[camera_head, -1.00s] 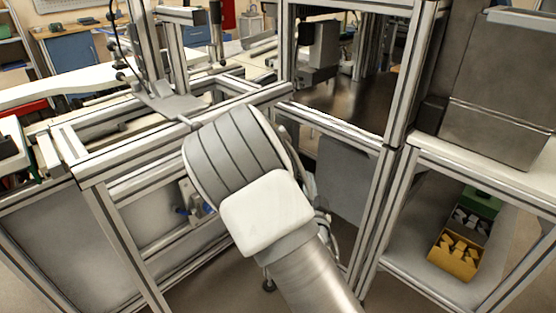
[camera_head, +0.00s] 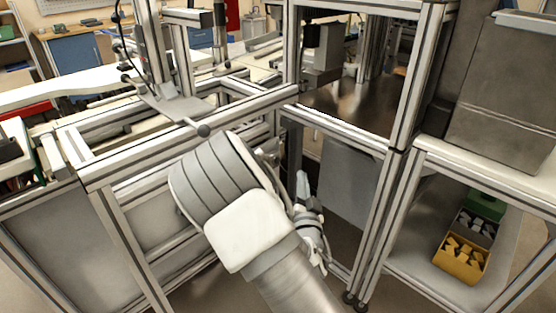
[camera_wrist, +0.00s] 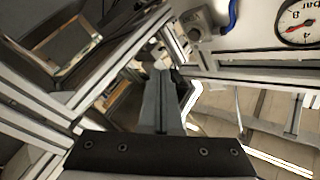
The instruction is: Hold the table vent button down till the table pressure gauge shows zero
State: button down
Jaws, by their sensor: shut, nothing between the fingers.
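A round white pressure gauge (camera_wrist: 301,12) with a red needle is cut off at the upper right of the wrist view. It appears turned over, with "bar" on its face; I cannot read its value surely. Left of it is a grey fitting (camera_wrist: 204,20) with a blue tube. I cannot make out the vent button surely. My gripper (camera_wrist: 160,70) is shut and empty, its fingers pointing up the picture, below the fitting and apart from it. In the head view my gripper (camera_head: 303,180) is partly hidden behind my arm; the gauge is not visible there.
An aluminium frame table (camera_head: 130,165) stands left of my arm, with a grey panel (camera_head: 348,180) behind my gripper. A shelf (camera_head: 420,262) with a yellow bin (camera_head: 461,261) is at the right. Frame bars (camera_wrist: 120,60) pass close around the gripper in the wrist view.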

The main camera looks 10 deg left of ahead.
aim_at(277, 161)
jog(key=shift+w+a, duration=0.9)
jog(key=shift+a, duration=0.25)
jog(key=shift+w+a, duration=0.9)
jog(key=shift+a, duration=0.25)
jog(key=shift+w+a+b, duration=0.1)
jog(key=shift+b, duration=0.35)
jog(key=shift+w+a, duration=0.15)
jog(key=shift+a, duration=0.05)
jog(key=shift+w+a+b, duration=0.25)
jog(key=shift+a+b, duration=0.1)
jog(key=shift+b, duration=0.1)
dwell(4.6)
